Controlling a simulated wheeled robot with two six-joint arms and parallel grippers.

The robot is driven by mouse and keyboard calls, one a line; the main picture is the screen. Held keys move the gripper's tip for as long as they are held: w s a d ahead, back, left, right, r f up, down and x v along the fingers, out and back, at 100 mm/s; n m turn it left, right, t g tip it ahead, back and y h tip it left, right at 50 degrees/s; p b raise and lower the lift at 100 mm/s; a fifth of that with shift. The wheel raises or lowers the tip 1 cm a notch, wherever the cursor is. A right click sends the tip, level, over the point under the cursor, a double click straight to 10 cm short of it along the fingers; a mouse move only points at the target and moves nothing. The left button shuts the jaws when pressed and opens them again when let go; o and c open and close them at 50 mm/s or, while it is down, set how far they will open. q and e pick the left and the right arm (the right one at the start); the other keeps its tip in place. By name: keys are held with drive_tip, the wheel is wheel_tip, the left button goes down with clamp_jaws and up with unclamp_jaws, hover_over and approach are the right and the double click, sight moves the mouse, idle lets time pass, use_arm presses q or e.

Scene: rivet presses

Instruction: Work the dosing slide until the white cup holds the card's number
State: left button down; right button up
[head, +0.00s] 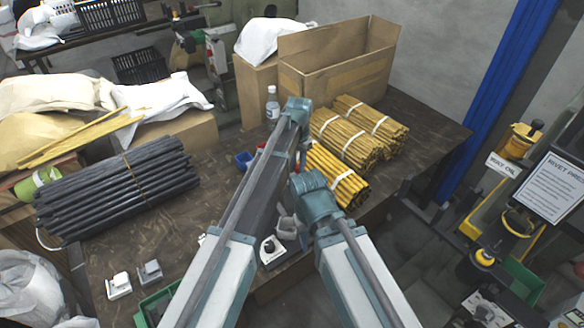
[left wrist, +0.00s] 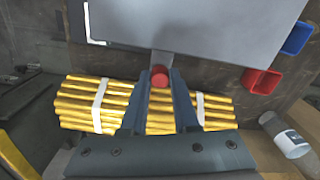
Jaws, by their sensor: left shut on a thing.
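In the left wrist view, my left gripper (left wrist: 160,84) is shut on a small red knob (left wrist: 160,76), with a dark finger on each side of it. The knob sits at the end of a short grey metal bar (left wrist: 162,60), seemingly the dosing slide. The bar comes out below a large pale grey surface (left wrist: 205,22), which fills the top of that view. In the head view my arms cover this spot, and the knob is hidden. I cannot make out the white cup or the number card in either view. My right gripper is hidden; only its arm shows.
Bundles of yellow rods (head: 340,170) and dark rods (head: 118,187) lie on the brown table. A blue bin (left wrist: 297,38) and a red bin (left wrist: 262,80) stand right of the gripper. A bottle (head: 272,104) and an open carton (head: 335,75) stand behind.

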use_arm(q)
drive_tip(key=shift+w+d, duration=0.1)
drive_tip(key=shift+d, duration=0.1)
drive_tip(key=c, duration=0.9)
unclamp_jaws()
wheel_tip(320, 180, up, 14)
drive_tip(key=p, duration=1.4)
drive_tip(key=shift+f, duration=0.1)
